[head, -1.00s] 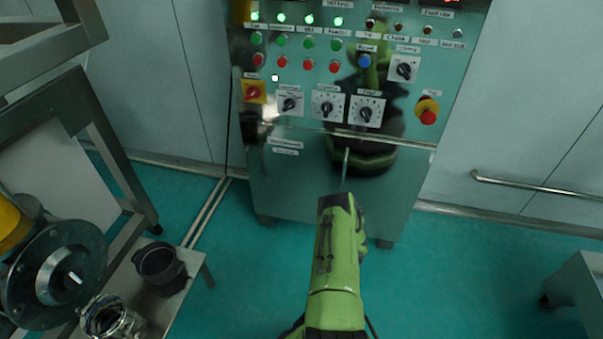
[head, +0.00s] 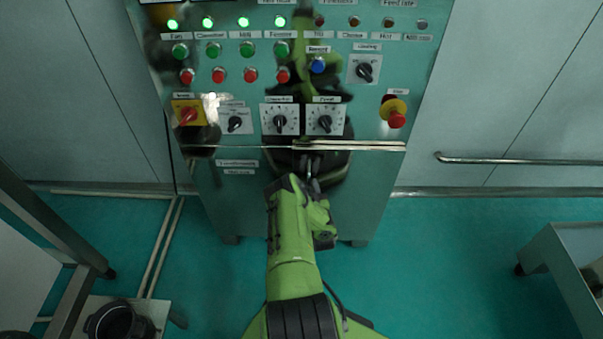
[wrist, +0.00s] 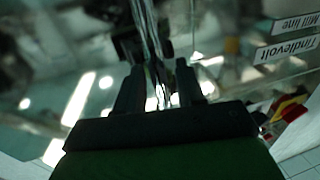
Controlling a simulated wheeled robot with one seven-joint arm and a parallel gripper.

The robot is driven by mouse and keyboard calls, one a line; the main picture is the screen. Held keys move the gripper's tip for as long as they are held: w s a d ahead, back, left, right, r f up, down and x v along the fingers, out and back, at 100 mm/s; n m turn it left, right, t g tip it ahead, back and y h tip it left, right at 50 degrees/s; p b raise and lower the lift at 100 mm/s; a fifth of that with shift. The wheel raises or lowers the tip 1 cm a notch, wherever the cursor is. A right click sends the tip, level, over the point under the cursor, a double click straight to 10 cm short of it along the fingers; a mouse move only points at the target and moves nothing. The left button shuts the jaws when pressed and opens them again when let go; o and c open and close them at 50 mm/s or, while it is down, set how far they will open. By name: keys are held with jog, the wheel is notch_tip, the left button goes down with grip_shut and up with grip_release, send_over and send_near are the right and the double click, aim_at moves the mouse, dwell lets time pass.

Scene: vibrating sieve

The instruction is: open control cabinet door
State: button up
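The control cabinet (head: 225,205) stands ahead, with a reflective metal front. Its lower door (head: 225,190) is below the panel seam and looks closed. A thin upright metal handle (head: 309,165) is on the door, mostly hidden by my gripper in the head view. My gripper (head: 312,182) is at the handle. In the wrist view the handle (wrist: 146,25) runs down between the two fingers of my gripper (wrist: 158,75). The fingers look apart, with the handle between them; contact is hard to tell among the reflections.
The panel above the door carries lamps, buttons, knobs and a red emergency stop (head: 396,115). A wall rail (head: 520,161) is at the right. A black pot (head: 118,322) on a low bench is at bottom left, and a metal table (head: 560,260) at right. Floor between is clear.

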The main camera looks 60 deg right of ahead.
jog(key=shift+w+d, duration=0.1)
jog(key=shift+d, duration=0.05)
grip_shut()
dwell(0.4)
